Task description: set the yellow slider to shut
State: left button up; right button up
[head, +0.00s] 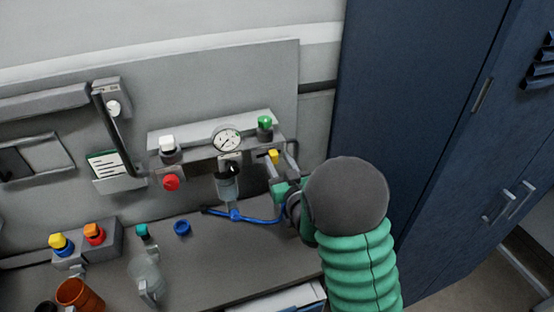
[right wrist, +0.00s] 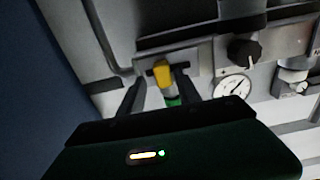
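The yellow slider (head: 273,156) sits at the right end of the grey panel unit in the head view, just right of the round gauge. In the right wrist view the yellow slider (right wrist: 162,70) shows in a dark slot on a light plate. My right gripper (right wrist: 160,77) is open, with one dark finger on each side of the slider and a gap between. Contact with the slider cannot be told. In the head view my green right arm and its dark wrist hide much of the gripper. My left gripper is not in view.
A pressure gauge (head: 227,140), a green button (head: 265,122) and a red knob (head: 171,182) are near the slider. A blue hose (head: 258,218) runs below. A dark blue cabinet (head: 415,100) stands at the right. The bench (head: 215,265) is partly clear in front.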

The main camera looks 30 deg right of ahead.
jog(key=shift+a, duration=0.15)
jog(key=shift+c, duration=1.2)
jog(key=shift+w+a+f, duration=0.1)
jog(key=shift+w+a, duration=0.2)
grip_shut()
jog(key=shift+s+d, duration=0.1)
jog(key=shift+d, duration=0.05)
